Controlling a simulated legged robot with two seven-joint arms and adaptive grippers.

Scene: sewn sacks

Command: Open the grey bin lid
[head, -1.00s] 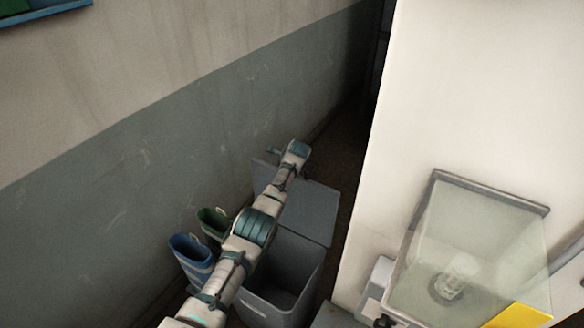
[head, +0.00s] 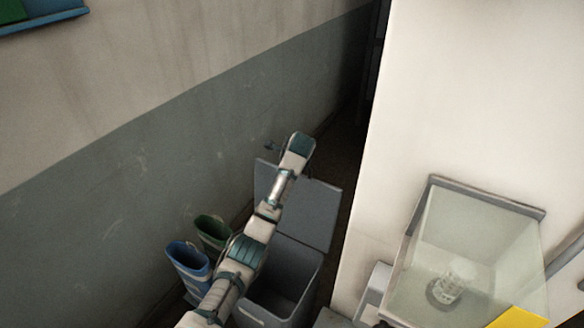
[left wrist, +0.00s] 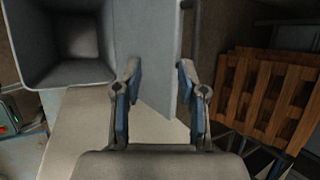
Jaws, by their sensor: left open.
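The grey bin (head: 297,263) stands on the floor by the wall in the head view, its mouth uncovered. Its grey lid (head: 318,212) is tipped back, open, at the far side of the mouth. My left arm reaches over the bin and hides part of the lid. My left gripper is at the arm's far end, mostly hidden in the head view. In the left wrist view my left gripper (left wrist: 159,72) is open. The lid (left wrist: 146,45) shows as a grey panel beyond and between its fingers; I cannot tell whether they touch. The bin (left wrist: 35,75) is at upper left there.
Blue (head: 187,262) and green (head: 213,232) boots stand left of the bin, close to my arm. A pale wall panel (head: 460,90) and a clear box (head: 470,250) are on the right. Wooden pallets (left wrist: 268,95) show in the left wrist view.

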